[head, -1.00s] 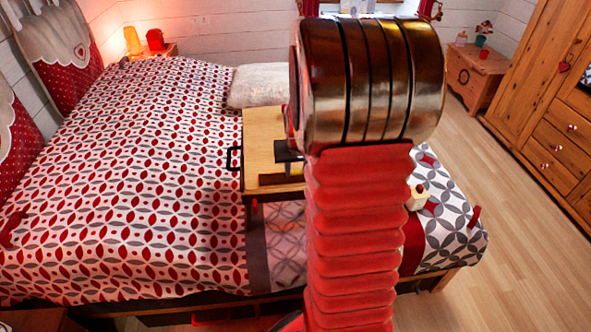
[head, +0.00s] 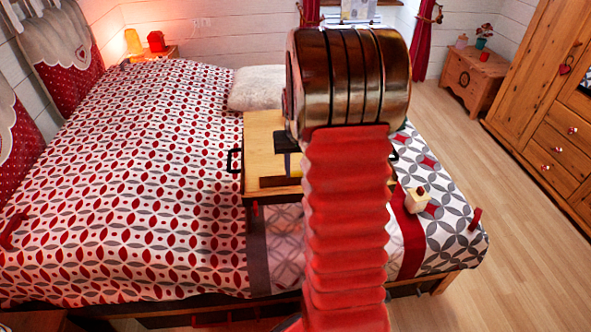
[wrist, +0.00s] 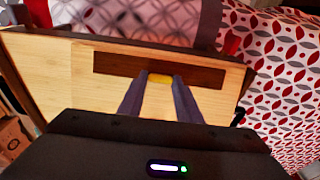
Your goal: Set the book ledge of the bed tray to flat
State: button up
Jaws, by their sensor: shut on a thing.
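The bed tray (head: 258,130) is a light wooden board standing on the bed. Its book ledge (head: 274,182) is a dark brown strip along the near side of the board. In the wrist view the ledge (wrist: 112,63) lies across the tray board (wrist: 75,74), with a yellow tab (wrist: 160,81) at its middle. My gripper (wrist: 161,77) is shut on this yellow tab, one finger on each side. In the head view my gripper (head: 287,143) is over the tray, partly hidden by my arm. The ledge's exact tilt is hard to tell.
A black handle (head: 233,160) sticks out at the tray's left side. A white pillow (head: 256,88) lies behind it. A small cream box (head: 417,200) rests on the bed to the right. Wooden floor (head: 520,200) is clear right of the bed.

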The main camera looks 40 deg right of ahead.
jog(key=o, duration=1)
jog(key=shift+o, duration=0.2)
jog(key=shift+r, duration=0.15)
notch_tip(320, 180, up, 13)
jog(key=s+a, duration=0.1)
jog(key=shift+s+r, duration=0.2)
jog(key=shift+s, duration=0.15)
jog(key=shift+w+f, duration=0.1)
jog(key=s+a+r+n+t, duration=0.1)
jog(key=s+a, duration=0.4)
jog(key=a, duration=0.5)
jog(key=s+a+r+n+t, duration=0.1)
jog(key=s+a, duration=0.4)
jog(key=a, duration=0.6)
jog(key=s+a+r+n+t+y, duration=0.1)
jog(key=s+a+n, duration=0.4)
jog(key=a, duration=0.5)
jog(key=shift+s+a+r+t, duration=0.3)
jog(key=shift+r+t, duration=0.2)
jog(key=shift+t, duration=0.2)
